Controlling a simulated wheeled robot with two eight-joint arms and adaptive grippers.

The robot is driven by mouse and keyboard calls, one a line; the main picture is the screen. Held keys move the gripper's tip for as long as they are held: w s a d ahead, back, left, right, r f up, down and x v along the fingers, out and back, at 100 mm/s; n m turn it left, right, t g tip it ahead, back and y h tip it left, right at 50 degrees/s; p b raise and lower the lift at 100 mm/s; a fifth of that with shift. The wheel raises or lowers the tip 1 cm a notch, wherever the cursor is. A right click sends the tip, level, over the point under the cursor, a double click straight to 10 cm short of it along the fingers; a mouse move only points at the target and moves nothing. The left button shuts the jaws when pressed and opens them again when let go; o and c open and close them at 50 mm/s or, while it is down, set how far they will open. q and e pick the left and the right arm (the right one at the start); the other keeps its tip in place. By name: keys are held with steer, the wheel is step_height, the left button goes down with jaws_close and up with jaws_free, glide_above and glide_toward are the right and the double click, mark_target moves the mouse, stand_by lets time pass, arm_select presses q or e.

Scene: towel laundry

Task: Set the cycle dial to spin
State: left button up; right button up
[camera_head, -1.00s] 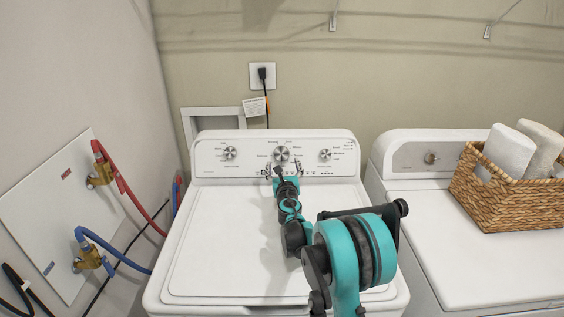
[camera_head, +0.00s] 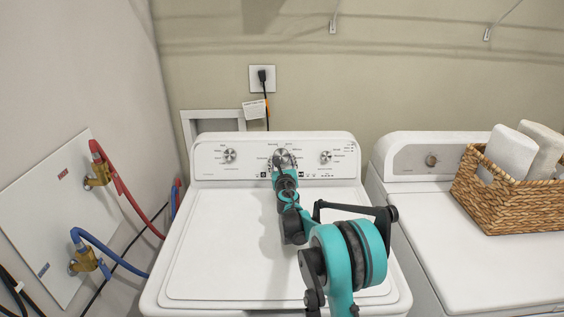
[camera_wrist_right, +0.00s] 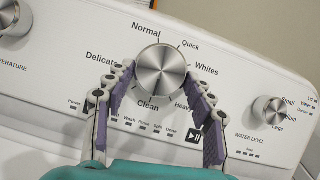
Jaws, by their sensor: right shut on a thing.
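The cycle dial (camera_wrist_right: 160,70) is a round brushed-metal knob in the middle of the washer's control panel, ringed by labels such as Normal, Quick, Whites, Heavy, Clean and Delicate. It also shows in the head view (camera_head: 281,155). My right gripper (camera_wrist_right: 157,82) is shut on the dial, one purple-padded finger at its left and one at its right. In the head view, my right gripper (camera_head: 283,164) covers the lower part of the dial. I cannot tell which label the dial points at. My left gripper is not in view.
The washer (camera_head: 215,245) has a temperature knob (camera_head: 229,155) left of the dial and a water level knob (camera_head: 326,157) right of it. A dryer (camera_head: 460,255) stands at the right with a wicker basket (camera_head: 500,205) of towels. Red and blue hoses (camera_head: 125,195) run at the left wall.

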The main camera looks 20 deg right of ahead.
steer(key=shift+m+h, duration=0.3)
steer(key=shift+m, duration=0.2)
steer(key=m, duration=0.1)
steer(key=m+h+p, duration=0.1)
steer(key=m+g, duration=0.1)
steer(key=shift+w+a+h, duration=0.1)
steer(key=shift+a+h, duration=0.15)
steer(key=shift+h, duration=0.15)
steer(key=shift+w+a+r+m+g+h+p, duration=0.1)
steer(key=shift+m+g+h+p, duration=0.45)
steer(key=shift+m, duration=1)
steer(key=shift+w+a+m+g+h+p, duration=0.1)
steer(key=shift+m+g+h+p, duration=0.4)
steer(key=shift+m, duration=1.05)
steer(key=o, duration=1.2)
steer(key=shift+c, duration=0.2)
steer(key=v, duration=1.2)
